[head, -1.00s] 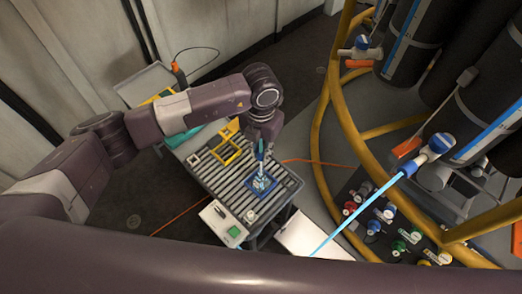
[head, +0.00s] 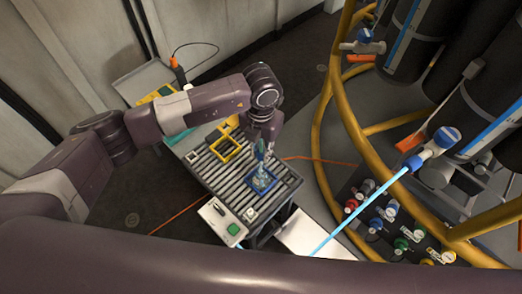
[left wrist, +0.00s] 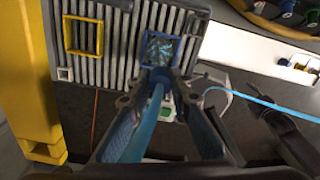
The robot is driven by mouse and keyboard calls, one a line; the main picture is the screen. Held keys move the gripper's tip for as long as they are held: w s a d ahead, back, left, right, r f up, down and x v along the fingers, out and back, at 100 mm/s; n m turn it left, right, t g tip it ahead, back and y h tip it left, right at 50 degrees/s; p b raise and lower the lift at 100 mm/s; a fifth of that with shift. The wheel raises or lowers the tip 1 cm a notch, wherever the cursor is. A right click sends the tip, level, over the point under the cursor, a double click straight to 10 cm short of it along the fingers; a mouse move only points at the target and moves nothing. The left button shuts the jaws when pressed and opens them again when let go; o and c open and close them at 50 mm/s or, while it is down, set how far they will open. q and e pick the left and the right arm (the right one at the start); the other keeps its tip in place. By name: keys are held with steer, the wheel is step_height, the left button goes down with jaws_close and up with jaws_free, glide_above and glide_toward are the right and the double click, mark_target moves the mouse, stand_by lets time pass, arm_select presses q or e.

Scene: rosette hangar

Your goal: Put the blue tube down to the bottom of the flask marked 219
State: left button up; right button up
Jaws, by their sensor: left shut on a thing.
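My left gripper (head: 259,152) is above the slatted bench, shut on the blue tube. In the left wrist view the tube (left wrist: 146,122) runs between the fingers, and its end points at the clear flask (left wrist: 161,49). The flask stands inside a blue square frame (left wrist: 147,37). In the head view the flask (head: 262,178) is just below the gripper. I cannot read a number on it. I cannot tell whether the tube's end is inside the flask's neck or above it. My right gripper is not in view.
A yellow square frame (head: 227,149) sits on the slatted bench (head: 207,172), left of the flask. A white box with a green button (head: 222,221) is at the bench's near edge. A light blue hose (head: 370,205) hangs from a valve at right, near yellow rails (head: 322,130).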

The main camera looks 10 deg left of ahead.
mark_target(261, 160)
arm_select(q)
steer(key=shift+f+b, duration=1.7)
steer(key=shift+f, duration=0.4)
steer(key=shift+f+b, duration=0.2)
steer(key=shift+b, duration=0.2)
steer(key=o, duration=1)
steer(key=shift+c, duration=0.2)
steer(key=shift+o, duration=0.3)
steer(key=o, duration=0.5)
steer(key=shift+r, duration=0.1)
